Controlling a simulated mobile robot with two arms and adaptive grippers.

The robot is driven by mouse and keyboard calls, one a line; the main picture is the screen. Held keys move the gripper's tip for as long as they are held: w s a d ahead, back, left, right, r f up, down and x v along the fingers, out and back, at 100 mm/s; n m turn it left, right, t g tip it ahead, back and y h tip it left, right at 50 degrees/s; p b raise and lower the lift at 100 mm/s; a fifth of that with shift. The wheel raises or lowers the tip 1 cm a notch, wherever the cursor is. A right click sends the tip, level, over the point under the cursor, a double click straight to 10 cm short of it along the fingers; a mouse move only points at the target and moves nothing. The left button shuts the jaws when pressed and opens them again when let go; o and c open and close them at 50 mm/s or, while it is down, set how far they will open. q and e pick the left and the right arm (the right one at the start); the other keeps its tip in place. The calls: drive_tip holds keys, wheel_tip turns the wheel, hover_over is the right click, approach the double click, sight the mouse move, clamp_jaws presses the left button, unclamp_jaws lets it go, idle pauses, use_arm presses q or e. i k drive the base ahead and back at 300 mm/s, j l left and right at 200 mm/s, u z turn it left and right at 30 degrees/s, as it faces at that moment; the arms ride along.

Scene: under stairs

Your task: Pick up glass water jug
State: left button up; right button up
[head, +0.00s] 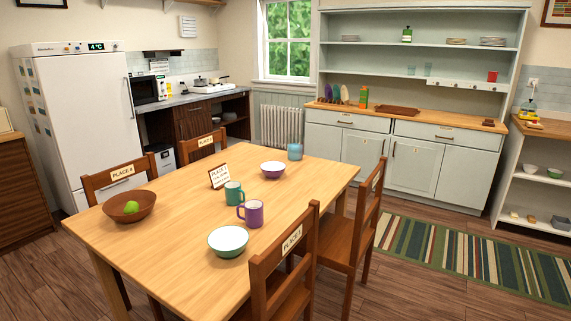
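A small blue, slightly see-through vessel (295,151) stands upright at the far edge of the dining table (185,255). It may be the glass water jug, but it is too small to tell for sure. Two bluish glass-like vessels (427,70) stand on a shelf of the pale green dresser (330,142); they look like drinking glasses. No other clear jug shows. Neither of my grippers is in view.
A striped rug (465,255) lies on open floor at right.

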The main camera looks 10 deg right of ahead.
sight(294, 142)
drive_tip(key=i+l+z, duration=1)
drive_tip(key=i, duration=0.35)
drive_tip(key=i+l+z, duration=0.25)
drive_tip(key=i, duration=0.25)
drive_tip(key=i+l+z, duration=0.2)
drive_tip(key=i, duration=0.4)
drive_tip(key=i+u, duration=0.2)
drive_tip(key=i, duration=1.6)
drive_tip(key=i+u, duration=0.2)
drive_tip(key=i, duration=0.2)
drive_tip(key=i+l+u, duration=0.2)
drive_tip(key=i, duration=0.25)
drive_tip(key=i+u, duration=0.2)
drive_tip(key=i, duration=0.2)
drive_tip(key=i+l+u, duration=0.2)
drive_tip(key=i, duration=0.2)
drive_tip(key=i+j+u, duration=0.1)
drive_tip(key=u, duration=0.3)
drive_tip(key=i+u, duration=0.2)
drive_tip(key=u, duration=0.2)
drive_tip(key=i+u, duration=0.15)
drive_tip(key=u, duration=0.25)
drive_tip(key=i+u, duration=0.15)
drive_tip(key=u, duration=0.25)
drive_tip(key=i+l+u, duration=0.15)
drive_tip(key=u, duration=0.25)
